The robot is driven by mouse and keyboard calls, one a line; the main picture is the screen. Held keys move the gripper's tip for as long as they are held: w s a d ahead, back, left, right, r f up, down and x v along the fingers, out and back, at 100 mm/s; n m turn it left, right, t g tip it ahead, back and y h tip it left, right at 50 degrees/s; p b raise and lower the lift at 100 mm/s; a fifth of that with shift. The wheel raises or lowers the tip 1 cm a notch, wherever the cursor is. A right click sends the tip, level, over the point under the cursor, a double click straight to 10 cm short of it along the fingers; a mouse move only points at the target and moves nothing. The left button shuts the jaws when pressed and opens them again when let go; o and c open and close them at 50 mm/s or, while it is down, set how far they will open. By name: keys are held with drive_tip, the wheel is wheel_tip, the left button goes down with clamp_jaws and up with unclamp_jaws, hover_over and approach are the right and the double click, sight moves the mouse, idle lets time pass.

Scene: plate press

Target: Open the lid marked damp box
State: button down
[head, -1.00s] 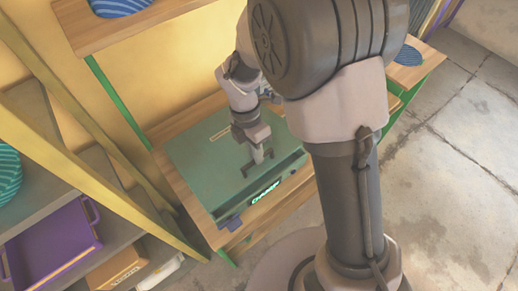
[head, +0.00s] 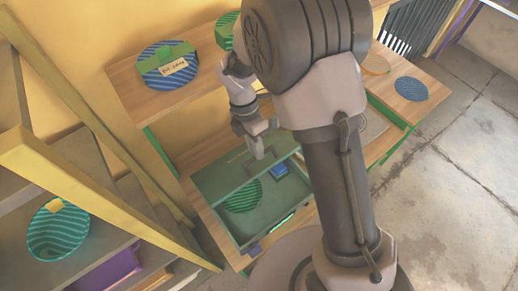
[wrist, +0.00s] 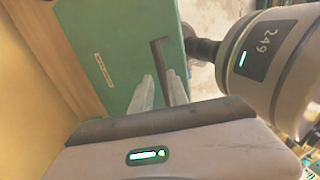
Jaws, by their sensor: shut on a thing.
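The green lid (head: 222,170) of the box (head: 262,232) on the wooden bench is raised and tilted back, leaving the box open at the front. A small label on the lid is too small to read. Inside the box lie a green striped round thing (head: 243,196) and a blue block (head: 279,169). My gripper (head: 258,155) is at the lid's dark handle, shut on it. In the wrist view, the fingers of my gripper (wrist: 160,92) meet the dark handle (wrist: 161,52) on the green lid (wrist: 130,50).
A shelf above holds a blue striped round thing (head: 168,66) with a label. A yellow-framed rack at left holds a teal striped bowl (head: 57,230). A blue striped disc (head: 411,89) lies on the bench at right. Concrete floor (head: 440,190) is clear at right.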

drive_tip(key=shift+w+a, duration=0.2)
drive_tip(key=shift+w, duration=0.1)
drive_tip(key=c, duration=1.5)
unclamp_jaws()
drive_tip(key=shift+w+a+f, duration=0.1)
drive_tip(key=shift+w, duration=0.1)
drive_tip(key=shift+w+a, duration=0.15)
